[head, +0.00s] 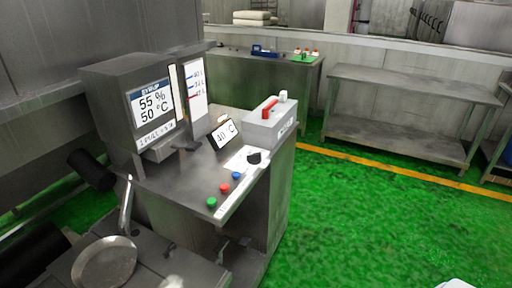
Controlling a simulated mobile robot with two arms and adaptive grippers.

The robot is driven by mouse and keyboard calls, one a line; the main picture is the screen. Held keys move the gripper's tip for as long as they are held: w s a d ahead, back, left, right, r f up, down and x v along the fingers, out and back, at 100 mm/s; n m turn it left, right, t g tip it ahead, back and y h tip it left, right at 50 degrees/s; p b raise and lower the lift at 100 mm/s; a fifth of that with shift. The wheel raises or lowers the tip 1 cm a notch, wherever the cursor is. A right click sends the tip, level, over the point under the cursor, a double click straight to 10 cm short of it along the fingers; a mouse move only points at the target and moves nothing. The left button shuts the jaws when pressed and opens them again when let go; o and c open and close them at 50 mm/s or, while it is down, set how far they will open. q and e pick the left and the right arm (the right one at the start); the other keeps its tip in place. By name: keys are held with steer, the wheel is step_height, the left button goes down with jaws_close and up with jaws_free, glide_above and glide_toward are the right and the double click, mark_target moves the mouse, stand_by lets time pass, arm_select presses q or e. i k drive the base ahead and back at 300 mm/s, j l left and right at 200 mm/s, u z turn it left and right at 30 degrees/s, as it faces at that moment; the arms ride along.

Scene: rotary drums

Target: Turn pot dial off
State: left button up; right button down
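A small black dial (254,158) sits on a white label plate (240,160) on the sloped top of the steel control console (190,180). It is the only dial-like knob I can make out, and its pointer setting is too small to read. Green (212,202), red (224,188) and blue (236,176) buttons run along the console's front edge. A small tilted display (223,133) beside the dial reads about 40 °C. Neither of my grippers can be made out in the head view.
A larger screen (151,103) reads 55 % and 50 °C. A grey box with a red handle (269,108) stands behind the dial. A round metal pan (104,262) is at lower left. Steel tables (410,88) stand at the back. Green floor (370,220) is clear on the right.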

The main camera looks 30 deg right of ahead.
mark_target(254, 158)
steer(key=l+z, duration=0.1)
steer(key=z, duration=0.9)
steer(key=i+l+u, duration=0.1)
steer(key=u, duration=0.25)
steer(key=i+l+u, duration=0.1)
steer(key=l+u, duration=0.35)
steer(key=u, duration=0.25)
